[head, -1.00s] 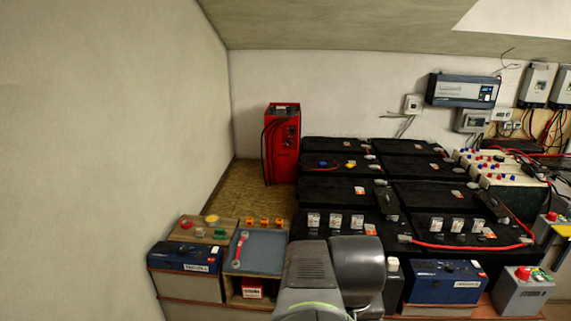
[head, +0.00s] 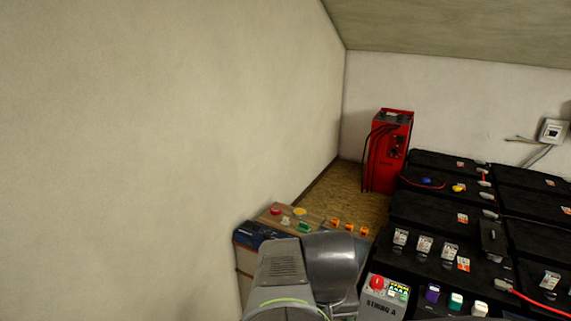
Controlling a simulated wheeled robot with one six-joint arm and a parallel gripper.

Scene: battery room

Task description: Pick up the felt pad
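I cannot make out a felt pad for certain in the head view. Small items lie on a wooden board (head: 318,219) left of centre: a red round one (head: 275,211), a yellow one (head: 299,211), a white one (head: 286,221) and a green one (head: 304,227). Which of these, if any, is the pad, I cannot tell. My grey arm fills the bottom centre and hides most of the blue-grey tray beside the board. My gripper is out of sight.
Several orange pieces (head: 349,227) stand right of the board. A red charger (head: 387,150) stands at the back. Black batteries (head: 430,210) fill the right side. A control box (head: 384,297) with a red button is close to my arm. A bare wall (head: 170,150) bounds the left.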

